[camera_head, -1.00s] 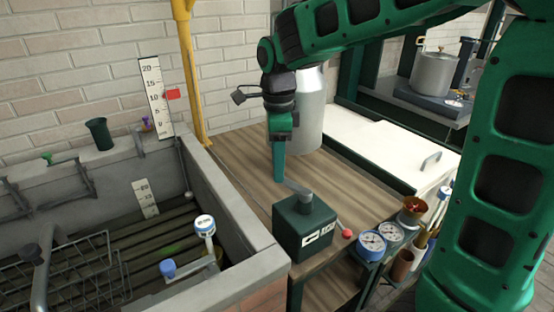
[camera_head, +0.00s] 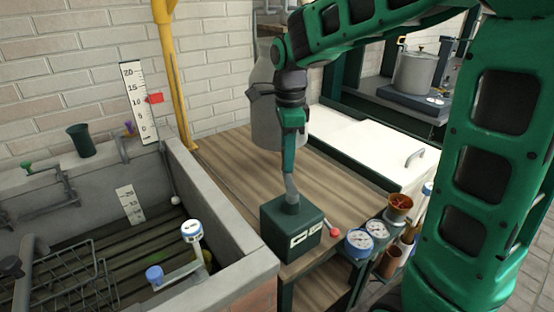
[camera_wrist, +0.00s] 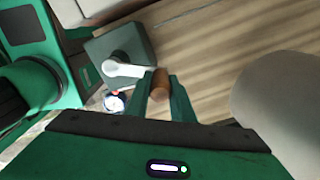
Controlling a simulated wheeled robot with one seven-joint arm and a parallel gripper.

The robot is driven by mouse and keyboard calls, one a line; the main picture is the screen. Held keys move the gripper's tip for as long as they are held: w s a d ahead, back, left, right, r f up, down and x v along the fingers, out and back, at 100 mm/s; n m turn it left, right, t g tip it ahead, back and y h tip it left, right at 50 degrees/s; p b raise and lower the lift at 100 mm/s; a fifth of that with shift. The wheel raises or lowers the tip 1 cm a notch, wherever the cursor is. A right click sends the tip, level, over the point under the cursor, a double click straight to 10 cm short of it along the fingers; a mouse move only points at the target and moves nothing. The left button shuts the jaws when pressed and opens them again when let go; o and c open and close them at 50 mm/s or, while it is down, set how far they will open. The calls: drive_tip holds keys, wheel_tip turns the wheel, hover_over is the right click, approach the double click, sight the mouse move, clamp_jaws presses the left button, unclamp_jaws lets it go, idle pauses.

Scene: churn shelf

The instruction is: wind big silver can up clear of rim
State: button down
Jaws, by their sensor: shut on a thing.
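In the head view my gripper (camera_head: 290,172) points down above a dark green winch box (camera_head: 292,232) at the bench's front edge. In the wrist view its fingers (camera_wrist: 160,88) are shut on the brown crank handle (camera_wrist: 160,82). A pale crank arm (camera_wrist: 125,69) joins the handle to the box. The big silver can (camera_head: 262,122) is behind my gripper, over the wooden bench in the picture and partly hidden. A large grey rounded body, seemingly the can, shows at right in the wrist view (camera_wrist: 285,105). I cannot tell whether its base touches the bench.
A stone tank with a thick rim (camera_head: 220,208) stands at left, with wire racks inside. A scale board with a red marker (camera_head: 155,98) and a yellow post (camera_head: 172,75) are behind it. Gauges (camera_head: 359,242) and a red-knobbed lever (camera_head: 334,231) sit close right of the box.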

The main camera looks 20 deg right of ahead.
drive_tip(key=s+d, duration=0.4)
drive_tip(key=d, duration=0.1)
drive_tip(key=shift+s+d, duration=0.2)
drive_tip(key=shift+s, duration=0.1)
drive_tip(key=c, duration=1.5)
unclamp_jaws()
drive_tip(key=shift+a, duration=0.1)
drive_tip(key=shift+o, duration=0.2)
drive_tip(key=shift+w, duration=0.1)
wheel_tip(320, 180, up, 11)
drive_tip(key=s+d+f+n, duration=0.5)
drive_tip(key=s+f+n, duration=0.2)
drive_tip(key=s, duration=0.4)
drive_tip(key=s+d+f+n, duration=0.5)
drive_tip(key=s+f+n, duration=0.2)
drive_tip(key=s, duration=0.4)
drive_tip(key=shift+f, duration=0.7)
